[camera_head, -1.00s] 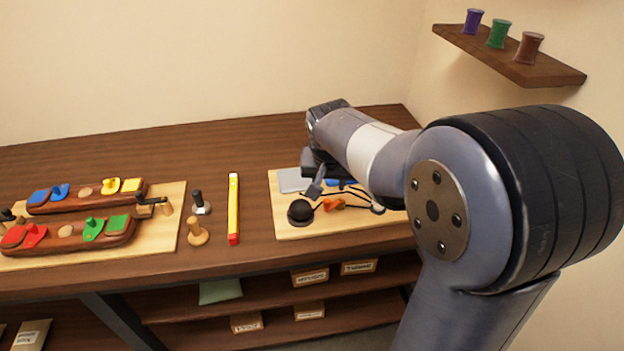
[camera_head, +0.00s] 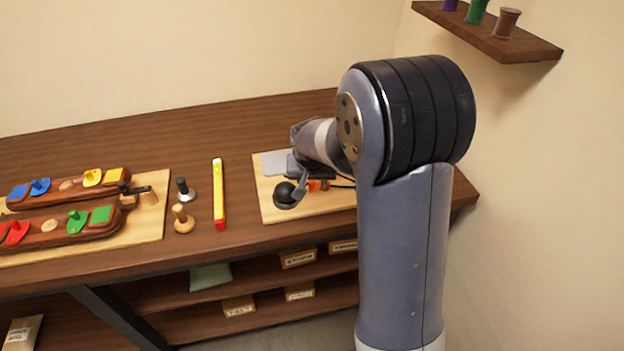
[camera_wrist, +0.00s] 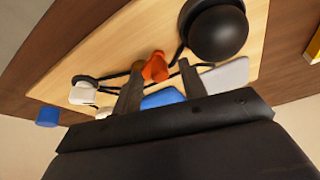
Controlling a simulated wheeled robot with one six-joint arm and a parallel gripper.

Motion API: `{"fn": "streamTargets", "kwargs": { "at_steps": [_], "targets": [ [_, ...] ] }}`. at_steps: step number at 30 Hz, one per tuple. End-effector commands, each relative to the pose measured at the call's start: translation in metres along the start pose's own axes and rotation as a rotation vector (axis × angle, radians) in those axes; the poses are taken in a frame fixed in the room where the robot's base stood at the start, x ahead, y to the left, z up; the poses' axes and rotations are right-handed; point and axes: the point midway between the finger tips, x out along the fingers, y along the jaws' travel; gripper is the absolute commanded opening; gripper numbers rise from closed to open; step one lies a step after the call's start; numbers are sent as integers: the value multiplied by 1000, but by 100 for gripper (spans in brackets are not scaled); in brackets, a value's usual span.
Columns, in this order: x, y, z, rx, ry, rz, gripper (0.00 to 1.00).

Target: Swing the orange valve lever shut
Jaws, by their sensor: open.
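The orange valve lever (camera_head: 316,186) is on the light wooden board at the right part of the bench, partly hidden by my arm. In the wrist view the orange lever (camera_wrist: 156,67) lies on the board beside a dark tube, just past my fingertips. My gripper (camera_wrist: 160,80) is open, its two dark fingers apart with the lever close to the gap between them. I cannot tell whether a finger touches it. In the head view my gripper (camera_head: 305,180) is over the board and mostly hidden by the arm.
A black dome (camera_wrist: 217,30) stands on the board close to the lever. A blue block (camera_wrist: 162,98) and a grey plate (camera_wrist: 225,75) lie near the fingers. A white fitting (camera_wrist: 83,93) joins dark tubes.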

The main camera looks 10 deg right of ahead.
Motion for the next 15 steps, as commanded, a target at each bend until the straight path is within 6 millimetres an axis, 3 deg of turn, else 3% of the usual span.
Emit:
{"fn": "streamTargets", "kwargs": {
  "at_steps": [5,15],
  "targets": [
    [0,0,0,0,0,0,39],
    [0,0,0,0,0,0,11]
  ]
}}
